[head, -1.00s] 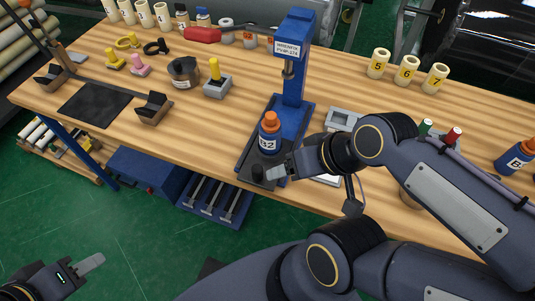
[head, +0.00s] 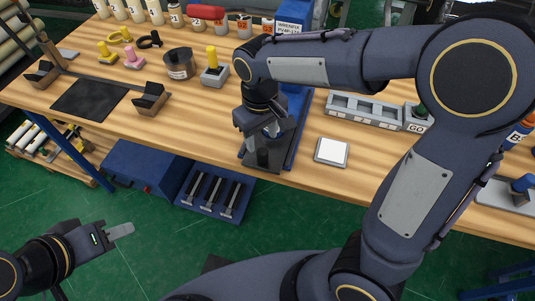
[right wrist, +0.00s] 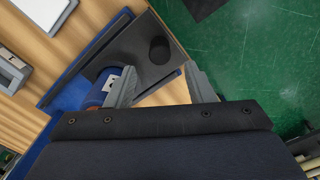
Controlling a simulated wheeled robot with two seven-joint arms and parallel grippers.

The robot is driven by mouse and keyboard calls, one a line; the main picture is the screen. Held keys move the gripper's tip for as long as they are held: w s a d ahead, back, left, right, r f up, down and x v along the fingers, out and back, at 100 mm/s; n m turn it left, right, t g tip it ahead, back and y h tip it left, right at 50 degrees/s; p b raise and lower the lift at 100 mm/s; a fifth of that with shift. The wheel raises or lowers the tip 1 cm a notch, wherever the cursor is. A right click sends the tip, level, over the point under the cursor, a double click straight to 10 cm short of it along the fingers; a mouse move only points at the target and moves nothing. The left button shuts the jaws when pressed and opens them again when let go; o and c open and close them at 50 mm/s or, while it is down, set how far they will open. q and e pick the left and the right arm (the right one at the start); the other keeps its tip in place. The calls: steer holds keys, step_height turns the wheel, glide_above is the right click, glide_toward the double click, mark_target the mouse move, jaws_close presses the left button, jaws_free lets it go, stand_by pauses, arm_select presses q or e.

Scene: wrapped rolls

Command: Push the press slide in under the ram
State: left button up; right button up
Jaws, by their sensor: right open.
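The blue press (head: 293,14) stands on the bench, its column and ram mostly hidden by my right arm. Its dark slide plate (head: 250,163) sticks out at the front end of the base; it also shows in the right wrist view (right wrist: 180,62), with a round black knob (right wrist: 159,49). My right gripper (head: 261,137) is open, pointing down over the slide, fingers apart. My left gripper (head: 120,231) hangs off the bench at lower left; its opening is unclear.
A grey block with a yellow peg (head: 214,70) and a dark round container (head: 179,64) stand to the left. The bench's front edge is close to the slide.

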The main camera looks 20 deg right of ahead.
mark_target(262, 151)
step_height(262, 151, down, 7)
steer(key=shift+f, duration=0.1)
stand_by(0.3)
steer(key=shift+c, duration=0.3)
jaws_close()
